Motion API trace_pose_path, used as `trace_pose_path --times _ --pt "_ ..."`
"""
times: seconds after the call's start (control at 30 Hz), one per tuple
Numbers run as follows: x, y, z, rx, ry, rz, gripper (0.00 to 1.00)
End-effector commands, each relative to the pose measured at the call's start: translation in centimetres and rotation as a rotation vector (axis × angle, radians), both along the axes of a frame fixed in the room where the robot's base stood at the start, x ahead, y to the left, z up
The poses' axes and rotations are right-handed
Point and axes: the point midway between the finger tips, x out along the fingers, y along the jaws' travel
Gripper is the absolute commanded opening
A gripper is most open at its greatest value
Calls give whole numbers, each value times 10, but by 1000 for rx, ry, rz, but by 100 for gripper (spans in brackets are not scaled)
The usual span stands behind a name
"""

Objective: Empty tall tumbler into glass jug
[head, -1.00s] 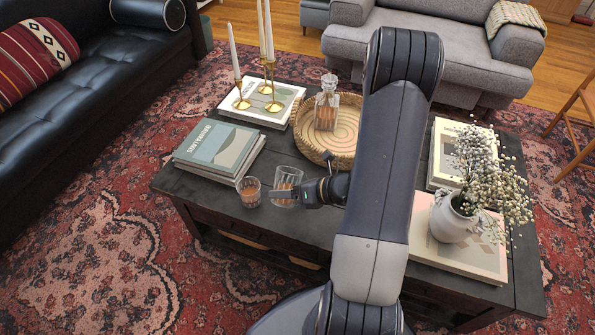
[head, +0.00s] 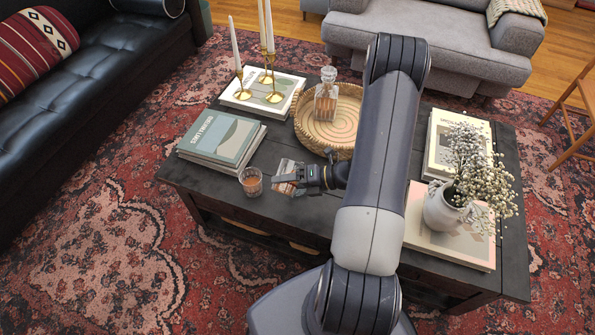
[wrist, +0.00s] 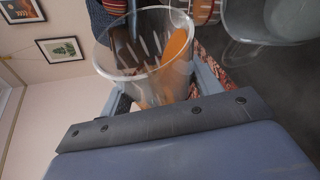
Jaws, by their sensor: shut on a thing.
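My gripper (head: 300,180) is shut on a clear tumbler (head: 286,174), low over the front left of the dark coffee table. In the wrist view the tumbler (wrist: 125,60) is between my fingers, with amber liquid inside; it looks tilted. A short glass (head: 251,181) with amber liquid stands on the table just left of the tumbler. A large clear glass vessel (wrist: 275,22) shows at the upper right of the wrist view, close to the tumbler; it looks empty. I cannot tell whether it is the jug, and I cannot pick it out in the head view.
A stoppered decanter (head: 326,97) with amber liquid stands in a round woven tray (head: 303,127). Books (head: 217,136), brass candlesticks (head: 240,90) and a white flower vase (head: 440,210) also stand on the table (head: 290,222). My arm hides part of the tabletop.

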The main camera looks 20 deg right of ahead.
Motion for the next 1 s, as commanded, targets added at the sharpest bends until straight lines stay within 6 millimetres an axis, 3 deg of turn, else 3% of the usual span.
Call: trace_pose_path --times 1.0 --pt "5 -5 -5 111 102 -1 30"
